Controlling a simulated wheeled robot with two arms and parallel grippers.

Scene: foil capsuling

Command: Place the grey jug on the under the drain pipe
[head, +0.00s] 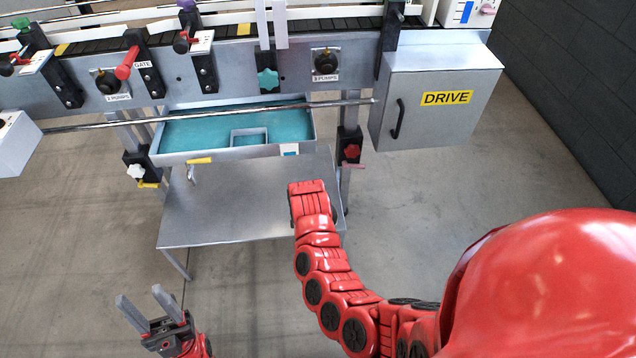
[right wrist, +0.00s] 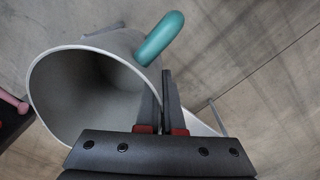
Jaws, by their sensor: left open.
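The grey jug (right wrist: 90,95) shows in the right wrist view, with its open mouth toward the camera and a teal handle (right wrist: 158,40) on it. My right gripper (right wrist: 166,85) has its fingers close together at the jug's right-hand wall and appears shut on the jug; the exact contact is hidden. In the head view my right arm covers the gripper and the jug. The drain pipe (head: 191,175) with a yellow lever hangs below the teal-lined tray (head: 225,153), above a metal shelf (head: 225,215). My left gripper (head: 140,298) is open and empty at the lower left.
A conveyor with clamps and knobs runs above the tray. A grey DRIVE box (head: 435,105) is at right. A leg with a red knob (head: 351,151) and pink lever (head: 352,166) stands near my right arm's end. The shelf's visible left part is bare.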

